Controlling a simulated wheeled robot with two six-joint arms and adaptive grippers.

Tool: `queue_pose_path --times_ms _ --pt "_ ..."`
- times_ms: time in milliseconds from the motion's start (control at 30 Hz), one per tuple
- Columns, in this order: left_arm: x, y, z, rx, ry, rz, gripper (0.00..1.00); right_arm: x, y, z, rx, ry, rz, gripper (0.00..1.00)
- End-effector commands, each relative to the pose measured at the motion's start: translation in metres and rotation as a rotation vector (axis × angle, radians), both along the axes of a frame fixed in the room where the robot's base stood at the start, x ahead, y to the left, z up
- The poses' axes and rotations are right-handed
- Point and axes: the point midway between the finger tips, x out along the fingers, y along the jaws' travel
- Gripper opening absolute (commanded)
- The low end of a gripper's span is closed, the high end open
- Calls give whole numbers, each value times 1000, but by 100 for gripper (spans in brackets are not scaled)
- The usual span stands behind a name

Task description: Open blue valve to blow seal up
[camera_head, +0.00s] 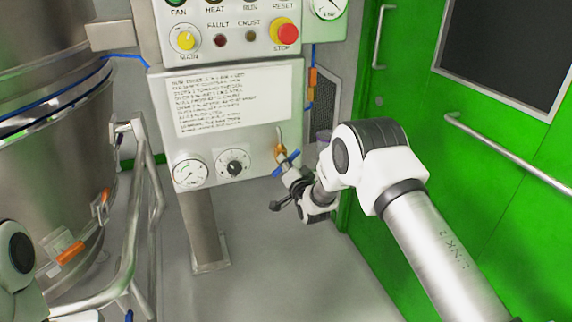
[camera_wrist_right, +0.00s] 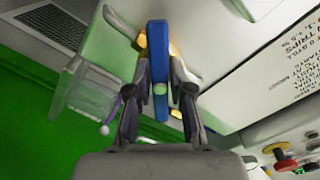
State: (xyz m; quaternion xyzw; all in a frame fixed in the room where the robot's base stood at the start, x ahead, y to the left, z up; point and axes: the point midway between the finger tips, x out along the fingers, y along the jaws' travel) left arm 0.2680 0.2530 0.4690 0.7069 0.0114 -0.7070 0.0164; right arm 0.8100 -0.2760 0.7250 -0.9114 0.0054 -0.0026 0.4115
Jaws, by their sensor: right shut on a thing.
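The blue valve (camera_head: 286,163) has a blue lever on a brass fitting (camera_head: 280,150) at the lower right of the control panel. In the head view the lever lies slanted, rising to the right. My right gripper (camera_head: 292,175) is at the valve. In the right wrist view the blue lever (camera_wrist_right: 158,70) stands between the two fingers of my right gripper (camera_wrist_right: 159,88), which are shut on it. The brass fitting shows behind the lever. Of my left arm only a white joint shows at the lower left of the head view; its gripper is out of view.
The control panel (camera_head: 235,215) carries a pressure gauge (camera_head: 190,174), a black knob (camera_head: 234,163), a text sheet and buttons with a red stop (camera_head: 285,31). A steel vessel (camera_head: 50,160) and a tubular frame (camera_head: 125,240) stand left. Green doors (camera_head: 470,180) stand close on the right.

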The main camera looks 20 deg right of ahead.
Motion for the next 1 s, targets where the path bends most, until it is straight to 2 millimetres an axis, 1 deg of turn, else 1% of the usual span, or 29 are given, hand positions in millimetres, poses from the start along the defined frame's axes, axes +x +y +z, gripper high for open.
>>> queue_pose_path --times_ms 600,800,1000 --pt "0 0 -3 0 0 0 44 0 0 -2 -573 10 1 0" --pt "0 0 -4 0 0 0 44 0 0 -2 -719 12 1 0" --pt "0 0 -4 0 0 0 44 0 0 -2 -813 12 1 0"
